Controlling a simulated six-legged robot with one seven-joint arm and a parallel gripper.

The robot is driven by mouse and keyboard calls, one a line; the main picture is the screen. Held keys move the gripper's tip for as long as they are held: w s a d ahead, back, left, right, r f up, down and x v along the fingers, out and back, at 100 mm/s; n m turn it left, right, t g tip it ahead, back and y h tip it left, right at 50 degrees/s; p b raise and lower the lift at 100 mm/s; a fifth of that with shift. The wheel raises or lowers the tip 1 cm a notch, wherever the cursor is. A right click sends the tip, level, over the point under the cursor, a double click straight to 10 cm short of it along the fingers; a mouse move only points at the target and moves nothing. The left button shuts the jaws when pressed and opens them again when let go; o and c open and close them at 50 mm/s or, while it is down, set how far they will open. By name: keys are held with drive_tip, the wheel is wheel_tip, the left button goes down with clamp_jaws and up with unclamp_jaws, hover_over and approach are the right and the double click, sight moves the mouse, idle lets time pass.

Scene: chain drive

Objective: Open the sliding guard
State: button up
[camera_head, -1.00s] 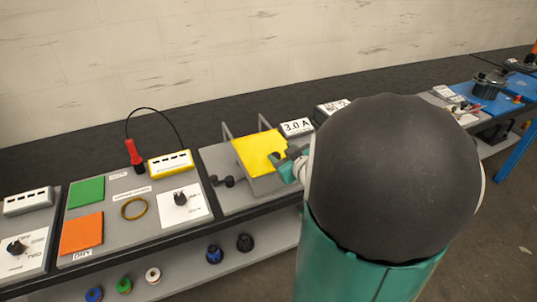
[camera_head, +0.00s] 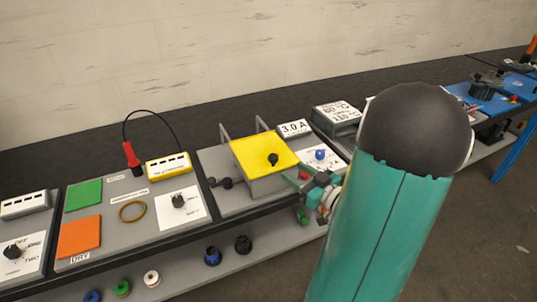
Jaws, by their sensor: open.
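The sliding guard is a yellow plate (camera_head: 258,148) on top of a grey box in the middle of the bench, with a black knob (camera_head: 273,159) on it. Two thin grey rails (camera_head: 225,133) stick up behind the plate. My gripper (camera_head: 296,178) is just right of and in front of the yellow plate. Its jaws are open and it holds nothing that I can see. The knob stands free of the jaws. My green arm hides part of the bench to the right.
A blue knob panel (camera_head: 320,156) and a "3.0 A" display (camera_head: 294,128) sit right of the guard. A red probe (camera_head: 131,156) with a black cable and a yellow meter (camera_head: 169,165) stand left. Several spools and knobs lie on the lower shelf (camera_head: 180,268).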

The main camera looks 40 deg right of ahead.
sight(270, 155)
drive_tip(key=w, duration=1.2)
drive_tip(key=shift+a, duration=0.15)
drive_tip(key=shift+c, duration=0.2)
clamp_jaws()
